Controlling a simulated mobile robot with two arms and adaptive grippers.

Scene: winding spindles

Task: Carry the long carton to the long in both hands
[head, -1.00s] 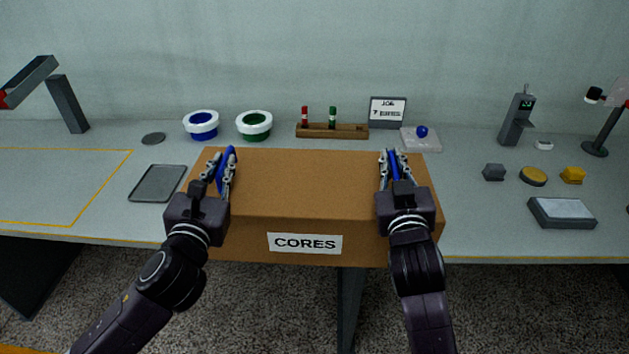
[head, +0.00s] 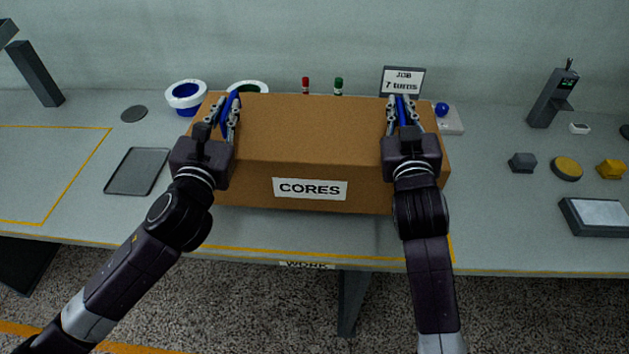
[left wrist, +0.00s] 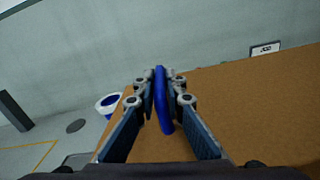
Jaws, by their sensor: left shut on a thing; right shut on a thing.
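The long carton (head: 309,140) is a wide brown box with a white "CORES" label (head: 310,188) on its front. In the head view it is level over the bench; whether it touches the bench top I cannot tell. Two blue handles stand up from its top. My left gripper (head: 231,112) is shut on the left handle, which also shows upright between the fingers in the left wrist view (left wrist: 162,102). My right gripper (head: 402,110) is shut on the right handle. The carton top (left wrist: 245,115) fills the right of the left wrist view.
Behind the carton are a blue-and-white ring (head: 186,97), a partly hidden green ring (head: 247,87), red and green pegs and a job sign (head: 403,80). A grey tray (head: 138,171) lies left. Several small items and a scale (head: 597,215) stand right. A yellow-outlined area (head: 50,170) is clear.

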